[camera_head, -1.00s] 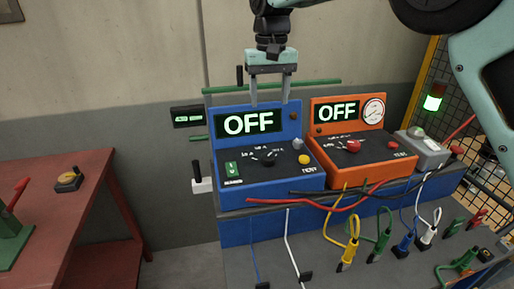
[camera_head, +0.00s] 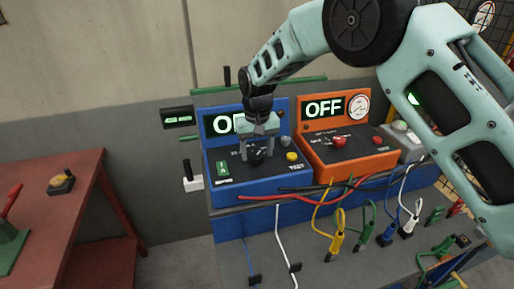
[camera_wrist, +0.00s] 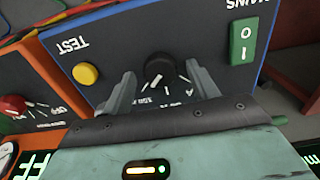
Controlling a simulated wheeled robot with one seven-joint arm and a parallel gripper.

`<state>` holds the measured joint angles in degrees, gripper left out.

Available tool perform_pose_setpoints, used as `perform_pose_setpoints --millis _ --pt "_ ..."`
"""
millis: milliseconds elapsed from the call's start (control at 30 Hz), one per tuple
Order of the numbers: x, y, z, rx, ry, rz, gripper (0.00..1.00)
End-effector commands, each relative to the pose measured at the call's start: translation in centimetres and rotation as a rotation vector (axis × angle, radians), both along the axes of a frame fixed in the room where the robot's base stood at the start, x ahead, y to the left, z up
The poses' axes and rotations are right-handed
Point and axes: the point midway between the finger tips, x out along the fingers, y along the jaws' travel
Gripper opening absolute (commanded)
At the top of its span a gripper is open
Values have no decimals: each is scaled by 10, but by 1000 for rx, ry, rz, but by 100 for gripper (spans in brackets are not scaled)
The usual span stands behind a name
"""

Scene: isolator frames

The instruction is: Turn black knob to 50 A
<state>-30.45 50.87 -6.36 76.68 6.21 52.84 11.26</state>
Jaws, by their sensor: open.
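The black knob (camera_wrist: 159,68) is on the dark sloped panel of the blue box (camera_head: 262,188). White scale marks surround it, too small to read. My gripper (camera_head: 257,158) is open above the panel, fingers pointing down at the knob. In the wrist view, the two fingers of my gripper (camera_wrist: 160,88) stand on either side of the knob, apart from it. In the head view the fingers partly cover the knob (camera_head: 257,157).
A green switch (camera_head: 223,169) and a yellow button (camera_head: 292,156) flank the knob. An orange box (camera_head: 345,159) with a red knob (camera_head: 339,141) and an OFF display stands to the right. Red and black cables run along the boxes' front. A red table (camera_head: 60,215) is at left.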

Motion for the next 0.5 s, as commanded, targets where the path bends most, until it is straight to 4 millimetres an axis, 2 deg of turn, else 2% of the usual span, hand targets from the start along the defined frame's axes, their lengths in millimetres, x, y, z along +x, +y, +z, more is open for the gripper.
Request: perform_pose_setpoints --millis 367,433,500 --pt "0 0 -7 0 -1 1 59" --pt "0 0 -7 0 -1 1 45" --pt "0 0 -7 0 -1 1 26"
